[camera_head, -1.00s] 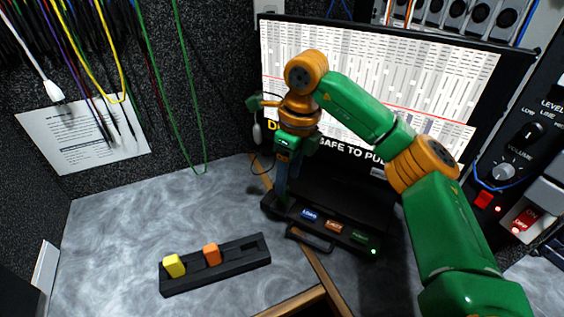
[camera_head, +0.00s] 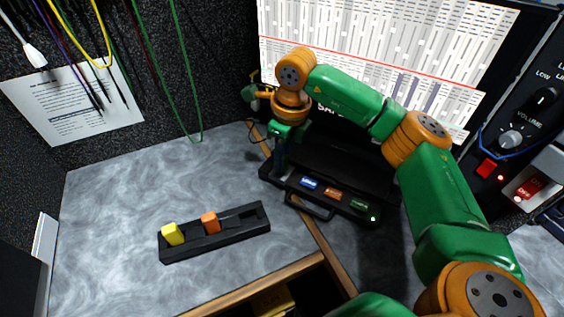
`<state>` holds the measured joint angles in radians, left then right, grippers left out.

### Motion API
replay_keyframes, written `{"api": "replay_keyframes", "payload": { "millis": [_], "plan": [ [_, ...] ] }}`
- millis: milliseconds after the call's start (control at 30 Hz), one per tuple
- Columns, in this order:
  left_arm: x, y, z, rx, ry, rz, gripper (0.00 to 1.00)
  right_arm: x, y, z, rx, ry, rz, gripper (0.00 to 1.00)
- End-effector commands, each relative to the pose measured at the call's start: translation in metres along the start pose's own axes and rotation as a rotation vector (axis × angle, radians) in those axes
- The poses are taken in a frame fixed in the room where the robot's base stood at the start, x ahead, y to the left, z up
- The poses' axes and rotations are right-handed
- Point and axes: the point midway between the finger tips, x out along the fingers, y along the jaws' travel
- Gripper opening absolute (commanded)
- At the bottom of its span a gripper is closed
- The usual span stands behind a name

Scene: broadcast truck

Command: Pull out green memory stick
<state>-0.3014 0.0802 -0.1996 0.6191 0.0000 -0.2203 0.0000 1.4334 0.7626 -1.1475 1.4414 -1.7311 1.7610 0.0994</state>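A black dock (camera_head: 322,211) stands on the counter before the monitor, with blue (camera_head: 309,183), orange (camera_head: 333,194) and green (camera_head: 358,205) labelled spots in a row. The green one, at the right end beside a small lit light, appears to be the green memory stick; how far it sits in the dock is unclear. My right gripper (camera_head: 280,165) points down at the dock's left end, away from the green spot. Its fingertips are dark and small, so I cannot tell whether they are open or touching anything. My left gripper is not in view.
A black rack (camera_head: 238,233) on the grey counter (camera_head: 110,235) holds an upright yellow stick (camera_head: 172,234) and orange stick (camera_head: 210,222); its right end is empty. The monitor (camera_head: 380,50) stands behind. Cables hang at upper left. A control panel (camera_head: 515,130) stands at right.

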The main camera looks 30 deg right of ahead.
Motion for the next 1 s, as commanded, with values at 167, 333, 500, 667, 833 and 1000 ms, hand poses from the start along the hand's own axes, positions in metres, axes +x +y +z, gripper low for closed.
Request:
{"api": "replay_keyframes", "payload": {
  "millis": [167,333,500,667,833,1000],
  "plan": [
    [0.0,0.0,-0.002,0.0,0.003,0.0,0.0,0.0,0.0,0.0,0.0,0.0,0.0,0.0],
    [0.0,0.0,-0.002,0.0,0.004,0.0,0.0,0.0,0.0,0.0,0.0,0.0,0.0,0.0],
    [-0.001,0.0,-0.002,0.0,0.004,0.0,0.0,-0.014,0.0,0.003,0.0,-0.004,0.0,0.0],
    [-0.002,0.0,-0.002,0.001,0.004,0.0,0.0,-0.051,0.015,0.002,-0.007,-0.007,-0.002,0.0],
    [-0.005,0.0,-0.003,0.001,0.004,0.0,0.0,-0.099,0.054,-0.006,-0.008,-0.005,-0.005,0.0],
    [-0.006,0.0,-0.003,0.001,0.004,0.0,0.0,-0.119,0.099,-0.02,-0.008,-0.004,-0.004,0.0]
  ]
}}
